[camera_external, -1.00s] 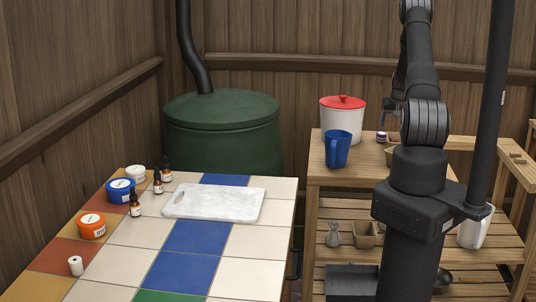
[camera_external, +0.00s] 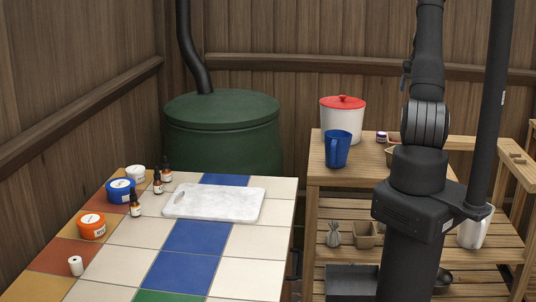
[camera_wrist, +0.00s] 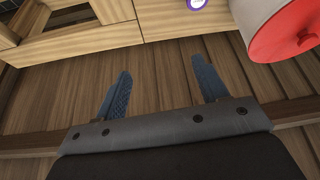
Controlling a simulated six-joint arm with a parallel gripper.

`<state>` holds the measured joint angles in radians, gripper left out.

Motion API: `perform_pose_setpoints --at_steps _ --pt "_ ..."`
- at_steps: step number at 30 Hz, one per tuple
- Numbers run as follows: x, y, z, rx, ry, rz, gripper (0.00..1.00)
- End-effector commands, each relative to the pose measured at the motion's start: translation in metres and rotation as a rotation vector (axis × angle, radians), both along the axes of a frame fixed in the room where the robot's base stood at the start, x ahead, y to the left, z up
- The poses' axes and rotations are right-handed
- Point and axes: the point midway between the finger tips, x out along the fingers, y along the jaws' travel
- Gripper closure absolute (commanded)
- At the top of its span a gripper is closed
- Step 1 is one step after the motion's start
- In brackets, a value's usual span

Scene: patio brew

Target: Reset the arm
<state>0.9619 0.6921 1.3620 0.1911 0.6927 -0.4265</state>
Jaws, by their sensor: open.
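My gripper (camera_wrist: 163,90) shows in the wrist view with its two blue fingers spread wide apart and nothing between them. Beyond the fingers are the wooden wall planks and part of the wooden shelf (camera_wrist: 75,44). In the external view my arm stands upright in front of the wooden shelf. The gripper itself is out of that picture or hidden behind the arm.
A red-lidded white pot (camera_external: 343,123) and a blue mug (camera_external: 337,150) stand on the shelf top (camera_external: 365,176), left of my arm. The tiled table (camera_external: 122,267) holds a white board (camera_external: 214,203), several dropper bottles and tubs. A green barrel (camera_external: 222,135) stands behind.

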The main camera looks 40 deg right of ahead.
Motion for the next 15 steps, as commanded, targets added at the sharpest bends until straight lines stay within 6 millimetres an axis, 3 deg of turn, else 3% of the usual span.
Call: perform_pose_setpoints --at_steps 7,15 --pt "0.000 0.000 0.052 -0.003 -0.003 0.000 0.34" --pt "0.047 0.031 0.052 0.000 0.000 0.081 0.34"
